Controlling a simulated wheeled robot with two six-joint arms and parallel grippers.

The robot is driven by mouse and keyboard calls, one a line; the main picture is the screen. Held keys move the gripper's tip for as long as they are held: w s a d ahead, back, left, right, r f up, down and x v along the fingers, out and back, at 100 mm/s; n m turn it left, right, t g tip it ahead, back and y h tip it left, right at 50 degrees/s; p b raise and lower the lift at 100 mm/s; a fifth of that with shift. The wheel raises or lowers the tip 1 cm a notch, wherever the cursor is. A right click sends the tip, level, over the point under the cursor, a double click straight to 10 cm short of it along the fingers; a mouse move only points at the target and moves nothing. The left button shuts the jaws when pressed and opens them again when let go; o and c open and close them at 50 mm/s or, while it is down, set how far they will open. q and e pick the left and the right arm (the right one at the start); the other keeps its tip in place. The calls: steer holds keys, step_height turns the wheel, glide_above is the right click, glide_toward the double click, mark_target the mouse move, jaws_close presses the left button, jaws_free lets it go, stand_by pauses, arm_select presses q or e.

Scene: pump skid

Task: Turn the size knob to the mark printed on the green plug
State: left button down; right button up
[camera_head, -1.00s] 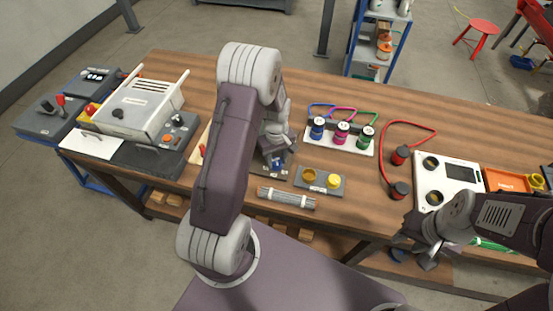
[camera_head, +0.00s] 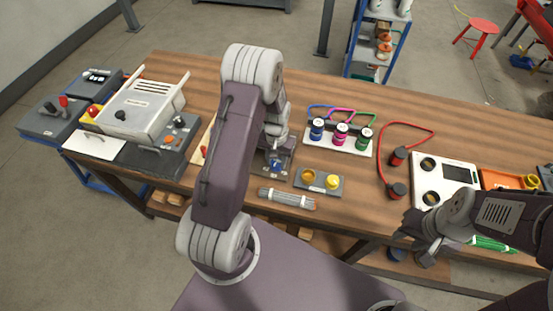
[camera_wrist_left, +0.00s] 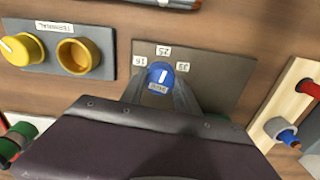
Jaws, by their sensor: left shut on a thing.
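The knob also shows small and blue in the head view (camera_head: 276,167). The green plug (camera_head: 364,137) stands in a white holder; its printed mark is too small to read. My right gripper (camera_head: 418,238) is at the table's front edge, fingers unclear.
Blue (camera_head: 317,129) and magenta (camera_head: 340,133) plugs stand beside the green one. A plate with two yellow parts (camera_head: 320,181) and a grey bundle (camera_head: 287,198) lie near the knob. A red cable (camera_head: 405,125) lies further right. The back middle of the table is clear.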

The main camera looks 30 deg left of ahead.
mark_target(277, 162)
arm_select(q)
steer(key=m, duration=0.4)
steer(key=shift+r+m+p, duration=0.1)
steer(key=shift+m+p, duration=0.2)
steer(key=shift+p, duration=0.05)
steer(key=m, duration=0.4)
steer(key=shift+w+m+p, duration=0.1)
steer(key=shift+m+p, duration=0.2)
steer(key=c, duration=0.9)
jaws_free()
step_height(277, 162, up, 9)
